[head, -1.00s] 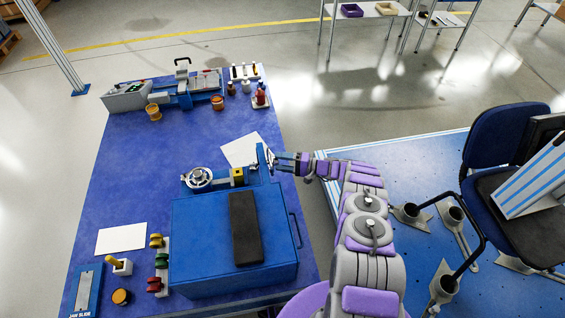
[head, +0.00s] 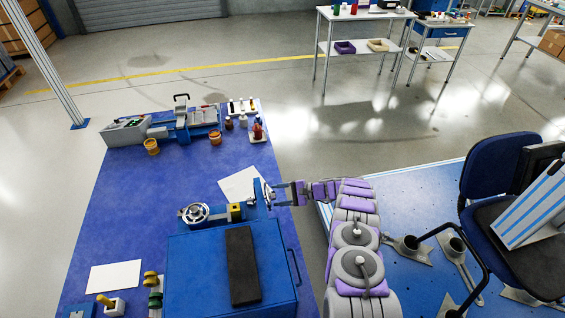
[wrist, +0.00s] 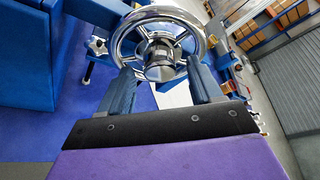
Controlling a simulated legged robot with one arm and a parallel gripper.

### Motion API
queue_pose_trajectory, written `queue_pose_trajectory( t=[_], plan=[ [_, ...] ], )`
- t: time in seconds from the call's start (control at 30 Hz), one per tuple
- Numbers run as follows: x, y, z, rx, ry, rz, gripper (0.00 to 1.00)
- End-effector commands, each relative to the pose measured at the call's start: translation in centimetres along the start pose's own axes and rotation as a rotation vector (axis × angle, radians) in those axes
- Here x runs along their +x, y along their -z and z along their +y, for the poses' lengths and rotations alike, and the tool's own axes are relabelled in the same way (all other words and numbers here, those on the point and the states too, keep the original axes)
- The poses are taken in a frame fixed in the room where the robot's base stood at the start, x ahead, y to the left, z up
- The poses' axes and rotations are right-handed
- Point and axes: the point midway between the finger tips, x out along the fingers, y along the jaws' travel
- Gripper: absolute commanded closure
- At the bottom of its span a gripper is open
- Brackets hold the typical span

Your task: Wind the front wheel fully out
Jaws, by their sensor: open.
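A chrome spoked handwheel (wrist: 206,47) with a round hub fills the top of the wrist view, facing my gripper (wrist: 160,68). My gripper's two blue-grey fingers are spread apart, with their tips by the lower part of the rim, left and right of the hub. Whether they touch the rim I cannot tell. In the head view my gripper (head: 274,193) reaches left to the right end of the blue slide unit (head: 250,211), where this wheel is seen nearly edge-on. A second chrome handwheel (head: 194,213) lies face up at the unit's left end.
A blue cabinet (head: 195,265) with a black pad (head: 242,265) stands just in front of the slide unit. A white sheet (head: 238,184) lies behind it on the blue bench (head: 175,180). A blue office chair (head: 490,170) stands on the platform at the right.

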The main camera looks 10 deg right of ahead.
Motion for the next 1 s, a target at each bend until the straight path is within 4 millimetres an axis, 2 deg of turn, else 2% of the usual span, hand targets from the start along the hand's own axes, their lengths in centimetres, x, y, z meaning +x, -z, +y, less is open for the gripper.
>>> queue_pose_trajectory(
  t=[0.7,1.0],
  plan=[
    [-13.0,0.1,0.0,0.003,-0.001,0.003,0.36],
    [-17.3,0.1,0.1,0.003,-0.002,0.002,0.36]
  ],
)
